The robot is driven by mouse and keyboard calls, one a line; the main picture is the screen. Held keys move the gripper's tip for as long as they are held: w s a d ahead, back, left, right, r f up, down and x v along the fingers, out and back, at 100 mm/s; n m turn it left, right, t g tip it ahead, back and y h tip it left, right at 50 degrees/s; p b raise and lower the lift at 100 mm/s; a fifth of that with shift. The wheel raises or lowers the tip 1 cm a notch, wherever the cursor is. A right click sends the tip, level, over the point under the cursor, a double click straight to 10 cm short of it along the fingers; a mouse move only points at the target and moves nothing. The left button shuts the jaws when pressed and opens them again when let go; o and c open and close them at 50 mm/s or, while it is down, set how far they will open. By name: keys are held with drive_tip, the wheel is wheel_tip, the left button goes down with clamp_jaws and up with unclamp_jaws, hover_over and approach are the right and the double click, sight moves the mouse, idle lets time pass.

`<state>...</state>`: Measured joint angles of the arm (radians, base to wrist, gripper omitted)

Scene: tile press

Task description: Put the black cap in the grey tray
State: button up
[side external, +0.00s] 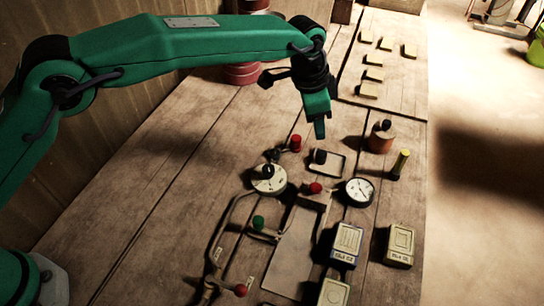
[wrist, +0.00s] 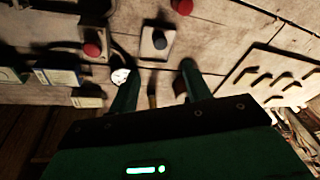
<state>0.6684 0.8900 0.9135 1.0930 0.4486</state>
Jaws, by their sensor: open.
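The grey tray (side external: 335,173) is a small shallow tray with a pale rim, near the middle of the bench. It also shows in the wrist view (wrist: 149,53), ahead of my fingers. The black cap (side external: 320,156) is a short dark cylinder that appears to stand inside the tray, towards its left side in the side view. In the wrist view the cap (wrist: 160,40) shows within the tray's outline. My gripper (side external: 320,134) is above the bench, just behind the tray in the side view. In the wrist view my gripper (wrist: 159,66) is open, with nothing held between its fingers.
A copper pot (side external: 380,139) with a black knob and a yellow-topped post (side external: 399,164) stand right of the tray. Red knobs (side external: 295,143) (side external: 315,188) and two dials (side external: 268,179) (side external: 359,191) are close by. Boxes (side external: 347,244) stand in front; a board with several tiles (side external: 385,43) lies behind.

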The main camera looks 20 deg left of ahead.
drive_tip(key=s+a+r+n+t, duration=0.1)
drive_tip(key=s+a+r+n, duration=0.25)
drive_tip(key=a+r, duration=0.65)
drive_tip(key=s+a+r+n+t, duration=0.15)
drive_tip(key=s+a+r, duration=0.35)
drive_tip(key=a, duration=0.9)
drive_tip(key=s+a+r+n, duration=0.2)
drive_tip(key=s+a+n, duration=0.2)
drive_tip(key=s+a, duration=0.6)
drive_tip(key=s+a+f+n+y, duration=0.1)
drive_tip(key=s+a+f+n, duration=0.1)
drive_tip(key=s, duration=0.3)
drive_tip(key=s+a+f+n, duration=0.1)
drive_tip(key=s+a+f, duration=0.2)
drive_tip(key=s+a, duration=0.2)
drive_tip(key=shift+s+a+f+n+t+y, duration=0.25)
drive_tip(key=shift+s+f+n+t+y, duration=0.15)
drive_tip(key=shift+s, duration=0.4)
